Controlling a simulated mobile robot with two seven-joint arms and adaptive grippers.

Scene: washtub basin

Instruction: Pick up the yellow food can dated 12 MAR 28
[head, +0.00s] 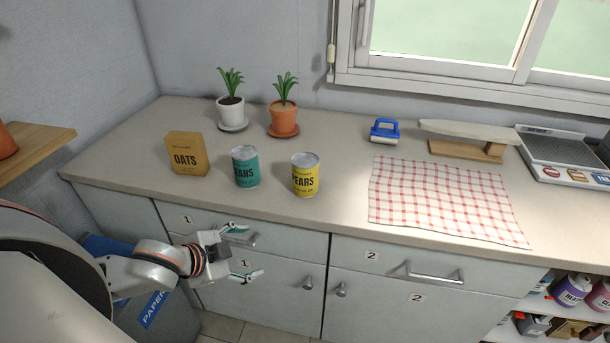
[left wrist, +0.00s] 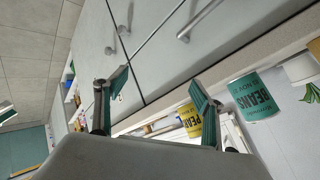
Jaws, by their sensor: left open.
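A yellow can labelled PEARS (head: 305,176) stands upright on the counter, near its front edge. Its small print is too small to read, so I cannot tell the date. It also shows in the left wrist view (left wrist: 188,121), partly hidden behind a finger. My left gripper (head: 250,252) is open and empty in front of the cabinet doors, below the counter top, lower and to the left of the yellow can. Its two green-padded fingers also show spread apart in the left wrist view (left wrist: 160,82).
A teal BEANS can (head: 245,167) stands just left of the yellow can, and an OATS box (head: 187,155) farther left. Two potted plants stand behind. A checked cloth (head: 440,200) lies to the right. The counter edge and drawer handles are near my left gripper.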

